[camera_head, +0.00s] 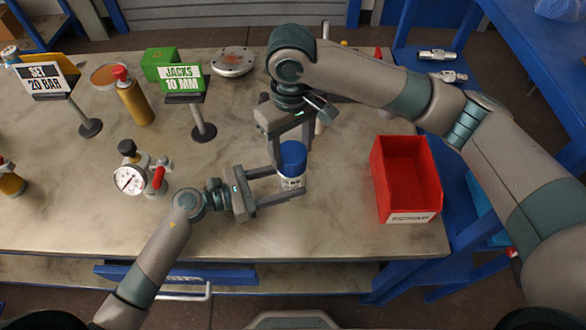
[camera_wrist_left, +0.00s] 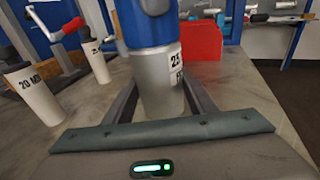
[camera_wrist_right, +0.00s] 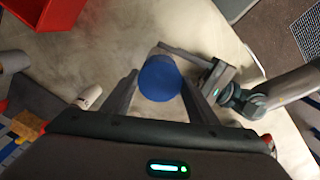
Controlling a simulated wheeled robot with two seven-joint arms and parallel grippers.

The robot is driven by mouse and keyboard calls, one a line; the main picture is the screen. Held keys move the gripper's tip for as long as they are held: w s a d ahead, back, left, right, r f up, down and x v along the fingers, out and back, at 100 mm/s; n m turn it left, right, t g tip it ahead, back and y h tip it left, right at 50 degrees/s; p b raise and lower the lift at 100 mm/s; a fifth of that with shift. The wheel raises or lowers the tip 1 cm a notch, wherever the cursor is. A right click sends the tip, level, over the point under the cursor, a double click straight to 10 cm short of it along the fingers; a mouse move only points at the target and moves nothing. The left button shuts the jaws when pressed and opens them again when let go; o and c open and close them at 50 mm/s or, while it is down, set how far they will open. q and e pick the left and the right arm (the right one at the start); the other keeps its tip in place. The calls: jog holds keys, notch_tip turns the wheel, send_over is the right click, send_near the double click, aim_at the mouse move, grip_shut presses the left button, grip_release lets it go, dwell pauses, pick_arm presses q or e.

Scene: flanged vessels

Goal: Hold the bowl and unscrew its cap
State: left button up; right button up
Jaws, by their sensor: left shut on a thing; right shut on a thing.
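The bowl (camera_head: 291,182) is a pale upright cylinder with a printed label, near the middle front of the bench. Its label also shows in the left wrist view (camera_wrist_left: 172,72). The blue cap (camera_head: 292,155) sits on top of the bowl; in the right wrist view the cap (camera_wrist_right: 160,78) is a round blue disc from above. My left gripper (camera_head: 288,184) comes in from the left, shut on the bowl's body. My right gripper (camera_head: 290,150) reaches down from above, shut on the blue cap with one finger on each side. The thread between cap and bowl is hidden.
A red scrap bin (camera_head: 405,180) stands to the right. A pressure gauge (camera_head: 130,180) with a red handle stands to the left. A "JACKS 10 MM" sign (camera_head: 184,80), a "SET 20 BAR" sign (camera_head: 47,80) and a yellow cylinder (camera_head: 134,102) stand farther back.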

jog(key=n, duration=0.6)
jog(key=shift+n, duration=0.3)
jog(key=n, duration=0.6)
jog(key=shift+r, duration=0.1)
jog(key=shift+r, duration=1.25)
jog(key=shift+r, duration=2.45)
pick_arm(q)
jog(key=o, duration=1)
